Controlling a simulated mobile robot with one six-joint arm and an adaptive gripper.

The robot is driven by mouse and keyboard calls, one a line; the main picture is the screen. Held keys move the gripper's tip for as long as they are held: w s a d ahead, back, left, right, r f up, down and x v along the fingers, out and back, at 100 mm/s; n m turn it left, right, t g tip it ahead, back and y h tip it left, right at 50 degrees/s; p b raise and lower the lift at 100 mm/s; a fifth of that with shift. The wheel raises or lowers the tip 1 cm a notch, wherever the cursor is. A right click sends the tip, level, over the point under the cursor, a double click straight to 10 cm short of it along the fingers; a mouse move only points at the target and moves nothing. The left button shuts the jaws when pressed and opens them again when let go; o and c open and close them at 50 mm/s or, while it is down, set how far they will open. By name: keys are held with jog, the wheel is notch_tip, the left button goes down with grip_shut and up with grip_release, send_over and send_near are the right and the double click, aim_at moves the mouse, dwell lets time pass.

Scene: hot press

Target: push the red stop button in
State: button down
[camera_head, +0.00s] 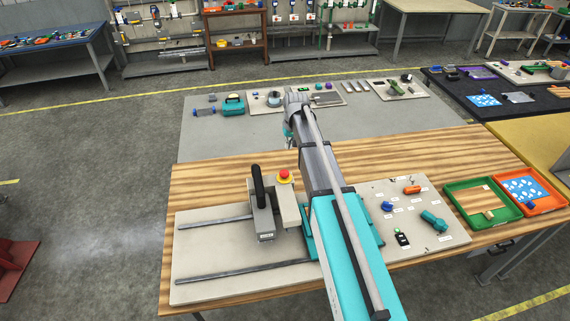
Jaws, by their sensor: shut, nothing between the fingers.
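The red stop button (284,173) is a round red cap on a yellow collar, on top of a beige box on the press at the middle of the wooden table. Nothing covers the button in this view. My arm reaches in from the bottom right and passes just right of the button. My gripper (289,143) shows small beyond the button, partly hidden by my arm's end. It is shut and empty, apart from the button. The press also has a grey block with an upright black handle (258,183), left of the button.
The press stands on a pale base plate (200,285) with two dark rails. Right of my arm is a board (420,194) with several small parts. Green (461,188) and orange (558,196) trays lie at the right. A grey table (225,146) with parts stands behind.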

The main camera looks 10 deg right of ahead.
jog(key=shift+s+d+f, duration=0.1)
jog(key=shift+f, duration=0.05)
jog(key=b, duration=1.4)
send_near(285, 172)
jog(key=f, duration=0.5)
jog(key=a+f, duration=0.1)
jog(key=f, duration=0.1)
jog(key=shift+w+f, duration=0.35)
jog(key=shift+f, duration=0.1)
